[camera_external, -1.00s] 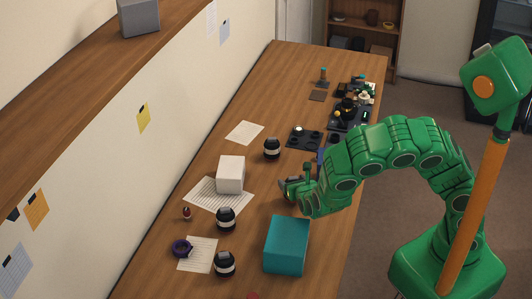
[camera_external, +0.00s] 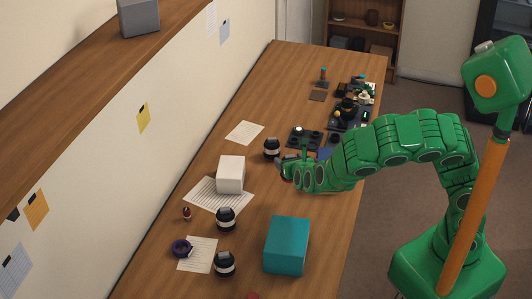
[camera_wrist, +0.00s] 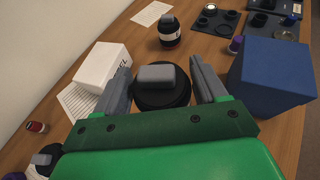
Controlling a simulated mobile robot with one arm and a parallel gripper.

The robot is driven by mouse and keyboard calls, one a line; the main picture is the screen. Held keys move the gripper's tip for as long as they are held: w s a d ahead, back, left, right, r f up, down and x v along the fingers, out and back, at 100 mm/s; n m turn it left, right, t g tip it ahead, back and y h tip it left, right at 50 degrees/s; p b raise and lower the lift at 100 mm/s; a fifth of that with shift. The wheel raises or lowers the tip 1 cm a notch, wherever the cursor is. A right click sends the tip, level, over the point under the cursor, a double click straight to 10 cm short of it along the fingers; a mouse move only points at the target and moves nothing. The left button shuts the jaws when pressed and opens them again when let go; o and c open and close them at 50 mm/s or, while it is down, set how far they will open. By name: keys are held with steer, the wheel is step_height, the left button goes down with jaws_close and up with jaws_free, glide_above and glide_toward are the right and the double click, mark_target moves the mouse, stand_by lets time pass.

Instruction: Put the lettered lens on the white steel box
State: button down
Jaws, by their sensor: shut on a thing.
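The white steel box (camera_external: 230,174) stands on a lined sheet in the external view. In the wrist view, the white box (camera_wrist: 101,66) is left of my gripper (camera_wrist: 160,72), with part of some lettering on its side. My gripper (camera_external: 287,170) is right of the box in the external view. It is shut on a round black lens (camera_wrist: 164,96) with a grey block-shaped top. No letters can be read on this lens from here. Another black lens with a white band (camera_external: 272,148) stands behind my gripper; it also shows in the wrist view (camera_wrist: 170,35).
A teal box (camera_external: 287,247) stands at the front. A blue box (camera_wrist: 270,80) is close right of my gripper. Dark trays (camera_wrist: 215,20) lie beyond.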

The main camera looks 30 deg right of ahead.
steer(key=w+a+r+m+g+h, duration=0.2)
steer(key=w+a+r+m+h, duration=0.3)
steer(key=r, duration=0.4)
steer(key=shift+w+a+r, duration=0.4)
steer(key=shift+w+a, duration=0.05)
steer(key=shift+w, duration=0.25)
glide_above(231, 166)
steer(key=shift+s+a+f, duration=0.1)
steer(key=shift+a+f, duration=0.05)
steer(key=shift+f, duration=6.3)
steer(key=shift+f, duration=0.45)
